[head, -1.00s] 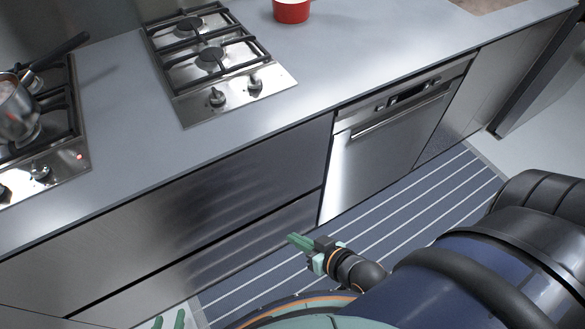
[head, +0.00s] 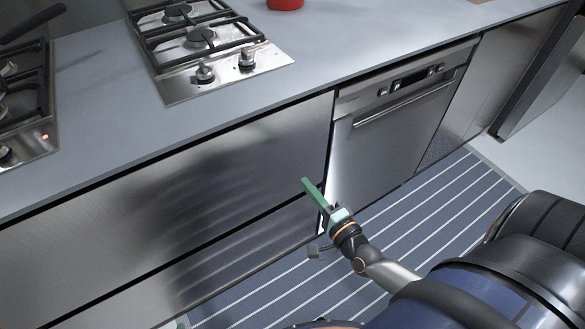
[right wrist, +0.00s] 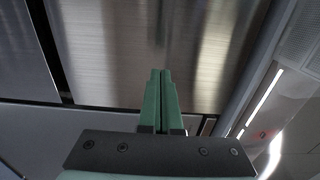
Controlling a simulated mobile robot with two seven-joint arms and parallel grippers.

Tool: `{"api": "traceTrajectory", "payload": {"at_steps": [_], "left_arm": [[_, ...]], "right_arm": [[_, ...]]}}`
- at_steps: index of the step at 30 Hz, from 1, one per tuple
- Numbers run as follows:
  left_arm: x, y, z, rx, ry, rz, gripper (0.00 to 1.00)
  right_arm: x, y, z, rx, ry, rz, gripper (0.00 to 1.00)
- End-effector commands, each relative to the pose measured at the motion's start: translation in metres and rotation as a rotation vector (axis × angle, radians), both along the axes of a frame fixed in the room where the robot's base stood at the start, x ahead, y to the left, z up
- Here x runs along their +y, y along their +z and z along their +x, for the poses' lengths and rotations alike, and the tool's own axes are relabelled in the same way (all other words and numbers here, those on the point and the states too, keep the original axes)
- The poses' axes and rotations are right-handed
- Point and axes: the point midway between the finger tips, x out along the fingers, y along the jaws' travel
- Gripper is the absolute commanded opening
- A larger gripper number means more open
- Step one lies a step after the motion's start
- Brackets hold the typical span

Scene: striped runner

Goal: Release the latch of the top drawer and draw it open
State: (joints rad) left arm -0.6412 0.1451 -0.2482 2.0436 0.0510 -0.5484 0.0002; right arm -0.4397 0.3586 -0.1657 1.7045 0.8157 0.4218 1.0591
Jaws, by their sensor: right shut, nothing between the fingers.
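The top drawer (head: 215,155) has a wide brushed-metal front just below the counter and looks closed. A dark seam divides it from the lower front. I cannot make out a latch on it. My right gripper (head: 305,183) is shut and empty, its green fingers pointing up and left before the drawer's right end. Whether the fingers touch the front is unclear. In the right wrist view the shut fingers (right wrist: 160,75) point at a brushed-metal front. Only a small green bit of my left gripper (head: 183,322) shows at the bottom edge; its jaws are hidden.
The lower drawer front (head: 230,250) is below the seam. A dishwasher-like appliance (head: 400,120) stands to the right. The counter (head: 105,120) carries two gas hobs, a red pot (head: 285,3) and a dark handle at left. A striped runner (head: 450,205) covers the floor.

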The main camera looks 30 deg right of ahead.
Motion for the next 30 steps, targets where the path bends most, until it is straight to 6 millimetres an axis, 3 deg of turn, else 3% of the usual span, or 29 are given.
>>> {"api": "traceTrajectory", "payload": {"at_steps": [6,12,30], "left_arm": [[0.002,-0.005,-0.001,0.003,0.002,0.003,0.50],[0.002,-0.008,-0.002,0.004,0.003,0.005,0.50],[0.003,-0.008,-0.002,0.003,0.004,0.005,0.50]], "right_arm": [[0.000,0.000,0.044,-0.002,-0.001,0.001,0.00],[0.000,0.000,0.067,0.000,0.000,0.000,0.00],[0.000,0.000,0.081,0.000,0.001,-0.001,0.00]]}}
